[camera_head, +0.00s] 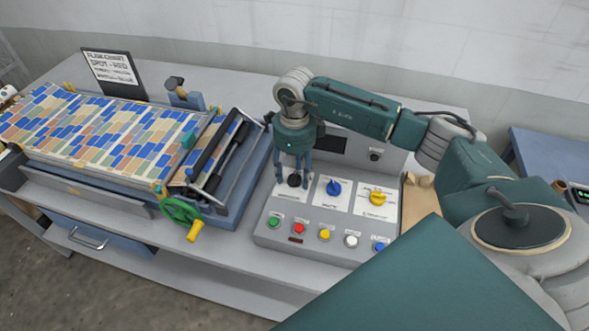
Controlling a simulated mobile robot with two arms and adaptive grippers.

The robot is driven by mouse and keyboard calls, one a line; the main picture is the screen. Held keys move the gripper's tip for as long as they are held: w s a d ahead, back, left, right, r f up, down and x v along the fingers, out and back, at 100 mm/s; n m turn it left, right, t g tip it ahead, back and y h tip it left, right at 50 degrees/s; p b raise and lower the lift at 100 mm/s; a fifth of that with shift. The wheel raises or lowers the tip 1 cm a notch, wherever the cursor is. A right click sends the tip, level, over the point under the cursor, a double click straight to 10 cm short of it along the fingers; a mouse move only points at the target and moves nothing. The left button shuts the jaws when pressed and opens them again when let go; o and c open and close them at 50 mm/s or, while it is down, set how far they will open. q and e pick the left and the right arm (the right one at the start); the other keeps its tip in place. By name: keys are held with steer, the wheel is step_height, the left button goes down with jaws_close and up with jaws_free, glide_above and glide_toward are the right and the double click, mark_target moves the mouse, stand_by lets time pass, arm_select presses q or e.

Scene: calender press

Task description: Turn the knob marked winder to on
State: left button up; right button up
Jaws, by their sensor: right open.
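A grey control panel (262,232) stands on the bench at the centre. It has a black knob (294,181), a blue knob (333,188) and a yellow knob (377,198) in a row. The labels are too small to read, so I cannot tell which knob is marked winder. My right gripper (293,174) points down over the black knob, open, its fingers on either side of it. Whether they touch the knob is unclear. My left gripper is not in view.
Several coloured push buttons (325,235) line the panel's front. A dark screen (331,146) and a small black knob (375,155) are on its upright back. Left is a press with a patterned sheet (90,130), a green handwheel (181,211) and a sign (113,70).

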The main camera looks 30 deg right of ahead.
steer(key=shift+a+f, duration=0.1)
steer(key=shift+c, duration=0.5)
steer(key=c, duration=1.1)
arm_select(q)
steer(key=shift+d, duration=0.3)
arm_select(e)
steer(key=shift+o, duration=0.2)
